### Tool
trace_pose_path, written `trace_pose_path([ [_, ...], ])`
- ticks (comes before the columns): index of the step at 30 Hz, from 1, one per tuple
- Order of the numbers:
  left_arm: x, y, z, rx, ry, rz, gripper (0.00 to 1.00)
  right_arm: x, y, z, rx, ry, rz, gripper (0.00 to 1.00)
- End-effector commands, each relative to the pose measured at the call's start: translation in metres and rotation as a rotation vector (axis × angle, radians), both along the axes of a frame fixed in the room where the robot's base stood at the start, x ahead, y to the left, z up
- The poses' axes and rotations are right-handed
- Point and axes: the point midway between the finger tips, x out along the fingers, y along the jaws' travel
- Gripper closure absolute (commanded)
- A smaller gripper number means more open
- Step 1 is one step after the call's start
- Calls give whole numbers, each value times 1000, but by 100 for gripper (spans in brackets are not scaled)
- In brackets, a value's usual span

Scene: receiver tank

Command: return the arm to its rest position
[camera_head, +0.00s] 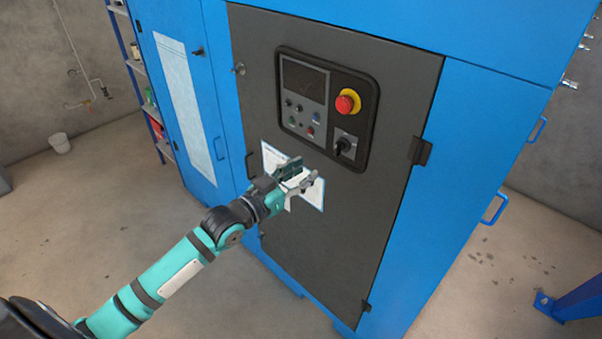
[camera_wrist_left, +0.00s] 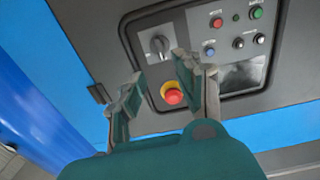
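My left arm reaches in from the lower left in the head view. Its gripper (camera_head: 303,174) is in front of the dark grey cabinet door (camera_head: 395,90), below the control panel (camera_head: 327,105). The gripper is open, and nothing shows between its fingers. In the left wrist view the two fingers (camera_wrist_left: 158,88) stand apart. The red emergency button (camera_wrist_left: 174,96) on its yellow base shows beyond the gap between them, apart from the fingers. The button also shows in the head view (camera_head: 346,102). My right gripper is in neither view.
A black rotary switch (camera_head: 345,147) sits under the button. A white sheet (camera_head: 308,192) is on the door behind the gripper. Blue handles (camera_head: 495,208) stick out from the cabinet's right side. A blue shelf (camera_head: 140,75) stands at the left.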

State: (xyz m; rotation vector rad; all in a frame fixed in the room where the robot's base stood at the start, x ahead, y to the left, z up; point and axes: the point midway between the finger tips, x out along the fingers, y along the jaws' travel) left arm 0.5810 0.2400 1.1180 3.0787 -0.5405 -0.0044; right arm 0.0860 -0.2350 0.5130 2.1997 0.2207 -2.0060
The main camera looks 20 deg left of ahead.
Motion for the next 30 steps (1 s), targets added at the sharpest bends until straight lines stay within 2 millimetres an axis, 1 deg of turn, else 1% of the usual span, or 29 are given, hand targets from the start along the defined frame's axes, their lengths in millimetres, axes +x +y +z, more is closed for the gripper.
trace_pose_path([
  [14, -1, 0, -1, 0, 1, 0, 66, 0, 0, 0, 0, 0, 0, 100],
  [16, 0, 2, -7, 2, 11, 7, 66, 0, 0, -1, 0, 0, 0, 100],
  [17, 0, 4, -14, 3, 20, 13, 66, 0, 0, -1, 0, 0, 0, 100],
  [20, 3, 14, -52, 16, 79, 49, 66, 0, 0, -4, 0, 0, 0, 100],
  [23, 1, 30, -117, 41, 178, 104, 66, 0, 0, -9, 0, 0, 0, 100],
  [24, -3, 37, -148, 54, 225, 127, 66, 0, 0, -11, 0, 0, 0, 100],
  [25, -7, 41, -170, 65, 261, 143, 66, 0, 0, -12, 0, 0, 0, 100],
  [26, -12, 45, -193, 75, 297, 158, 66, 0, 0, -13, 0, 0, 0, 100],
  [27, -20, 50, -223, 90, 346, 176, 66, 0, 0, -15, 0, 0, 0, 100],
  [29, -35, 56, -266, 111, 418, 199, 66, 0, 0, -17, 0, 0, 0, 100],
  [30, -47, 59, -294, 126, 466, 212, 66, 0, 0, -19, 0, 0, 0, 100],
])
